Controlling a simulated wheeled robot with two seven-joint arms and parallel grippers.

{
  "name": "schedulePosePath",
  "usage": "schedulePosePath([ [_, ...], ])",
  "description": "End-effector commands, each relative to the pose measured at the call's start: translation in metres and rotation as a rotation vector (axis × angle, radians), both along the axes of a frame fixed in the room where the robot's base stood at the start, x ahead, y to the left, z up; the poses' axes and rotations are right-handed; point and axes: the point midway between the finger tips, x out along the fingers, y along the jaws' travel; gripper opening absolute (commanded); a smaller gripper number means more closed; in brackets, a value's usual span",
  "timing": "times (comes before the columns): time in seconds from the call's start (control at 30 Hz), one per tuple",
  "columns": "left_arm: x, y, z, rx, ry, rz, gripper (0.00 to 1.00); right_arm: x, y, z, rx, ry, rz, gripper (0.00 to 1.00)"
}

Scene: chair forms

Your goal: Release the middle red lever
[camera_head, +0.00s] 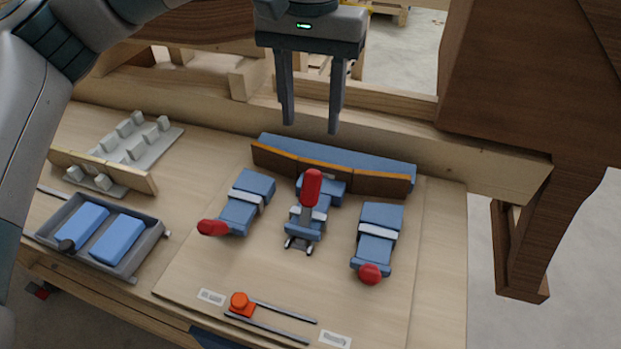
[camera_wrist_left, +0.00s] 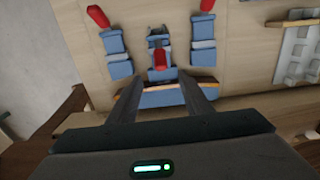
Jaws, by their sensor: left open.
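The middle red lever (camera_head: 311,188) stands upright on its blue clamp (camera_head: 304,219), between two other blue clamps. The left clamp (camera_head: 247,201) and right clamp (camera_head: 377,238) have their red levers (camera_head: 213,228) (camera_head: 369,273) lying low at their near ends. My left gripper (camera_head: 309,128) is open and empty, pointing down above and behind the middle clamp, apart from the lever. In the left wrist view, the middle red lever (camera_wrist_left: 159,58) shows beyond and between the open fingers (camera_wrist_left: 159,88). My right gripper is not in view.
A wooden backstop with blue base (camera_head: 400,170) lies behind the clamps. A grey tray with blue pads (camera_head: 150,240) and a rack of pale blocks (camera_head: 165,140) stand left. An orange knob (camera_head: 241,302) sits on rails in front. Dark wooden furniture (camera_head: 525,90) rises at right.

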Motion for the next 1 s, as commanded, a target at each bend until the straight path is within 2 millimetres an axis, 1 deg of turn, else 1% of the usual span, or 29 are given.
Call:
schedulePosePath([
  [0.17,-0.001,0.001,-0.025,0.002,0.003,0.0,0.45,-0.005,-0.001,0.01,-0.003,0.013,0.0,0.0],
  [0.7,-0.001,0.0,-0.12,0.0,0.003,0.0,0.45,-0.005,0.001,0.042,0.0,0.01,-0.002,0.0],
  [0.8,-0.001,0.0,-0.134,0.001,0.003,0.001,0.45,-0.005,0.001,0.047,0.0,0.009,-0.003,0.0],
  [1.0,-0.001,0.001,-0.151,0.001,0.002,0.001,0.45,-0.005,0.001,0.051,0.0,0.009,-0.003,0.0],
])
